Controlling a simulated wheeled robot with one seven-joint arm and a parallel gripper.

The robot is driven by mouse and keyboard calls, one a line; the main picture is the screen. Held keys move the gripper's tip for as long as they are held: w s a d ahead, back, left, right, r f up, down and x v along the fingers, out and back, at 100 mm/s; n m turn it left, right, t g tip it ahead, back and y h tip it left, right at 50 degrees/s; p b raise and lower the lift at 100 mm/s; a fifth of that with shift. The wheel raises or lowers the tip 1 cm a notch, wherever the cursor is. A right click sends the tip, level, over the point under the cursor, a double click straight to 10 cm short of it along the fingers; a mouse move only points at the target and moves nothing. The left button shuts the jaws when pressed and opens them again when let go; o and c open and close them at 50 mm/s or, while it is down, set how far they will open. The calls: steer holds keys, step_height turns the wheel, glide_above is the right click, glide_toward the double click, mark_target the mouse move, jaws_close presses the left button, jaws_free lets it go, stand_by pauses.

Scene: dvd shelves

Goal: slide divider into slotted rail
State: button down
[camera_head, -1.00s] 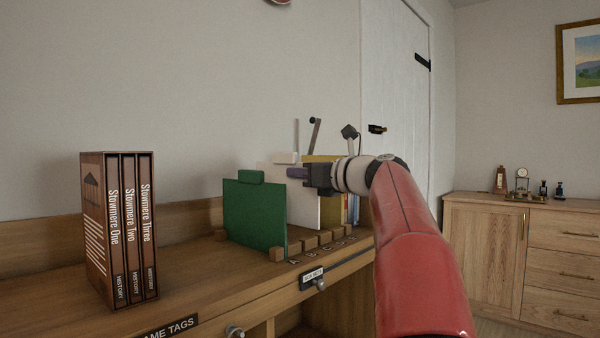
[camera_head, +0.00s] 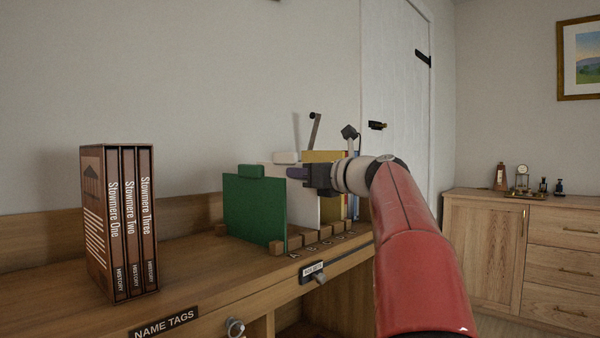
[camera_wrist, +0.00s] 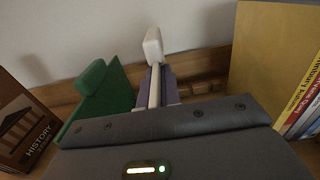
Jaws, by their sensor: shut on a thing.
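The white divider (camera_head: 305,208) is upright, with a white tab (camera_head: 286,157) on top. My gripper (camera_head: 297,173) has purple fingers shut on it. In the wrist view its thin edge (camera_wrist: 155,88) runs between the fingers, under the tab. A green divider (camera_head: 255,210) stands upright to its left at the near end of the slotted wooden rail (camera_head: 295,242). The white divider is over or within the rail, beyond the green one. Its lower edge is partly hidden by the green divider and rail blocks, so I cannot tell how deep it sits.
A yellow panel (camera_wrist: 270,60) and several books (camera_wrist: 301,108) stand beyond the white divider. A brown three-volume History set (camera_head: 120,222) stands at the left on the wooden shelf (camera_head: 195,275). Shelf between set and rail is clear. Wall lies behind.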

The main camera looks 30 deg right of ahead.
steer(key=shift+f+b, duration=0.75)
steer(key=shift+f, duration=0.45)
steer(key=c, duration=1.5)
jaws_free()
steer(key=shift+s, duration=0.1)
steer(key=v, duration=0.7)
steer(key=shift+s+d+r, duration=0.1)
steer(key=shift+s+d, duration=0.05)
steer(key=shift+s, duration=0.15)
